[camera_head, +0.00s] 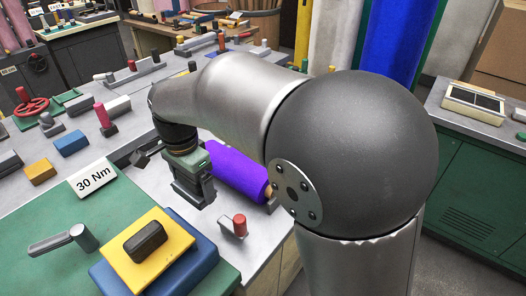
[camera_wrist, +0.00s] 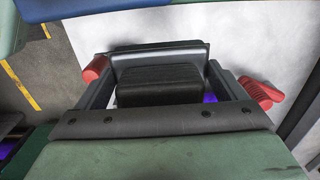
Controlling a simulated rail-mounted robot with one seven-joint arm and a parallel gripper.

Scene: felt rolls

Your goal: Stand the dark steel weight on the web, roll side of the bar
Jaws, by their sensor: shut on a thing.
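My gripper (camera_head: 194,194) hangs over the pale bench, just left of the purple felt roll (camera_head: 228,172). In the wrist view my gripper (camera_wrist: 160,75) is shut on a dark block, the dark steel weight (camera_wrist: 160,86), which sits between its fingers. A pale, flat surface (camera_wrist: 235,32) shows beyond the fingers; I cannot tell whether it is web or bench top. Whether the weight touches it is unclear. Red-ended parts (camera_wrist: 262,90) show either side of the fingers. The bar is not clearly made out.
A red-topped peg on a grey base (camera_head: 238,227) stands near the front bench edge. A dark rounded block (camera_head: 146,241) lies on a yellow pad (camera_head: 175,243) over a blue one (camera_head: 205,262). A "30 Nm" card (camera_head: 93,178) and a grey-headed tool (camera_head: 82,238) are left.

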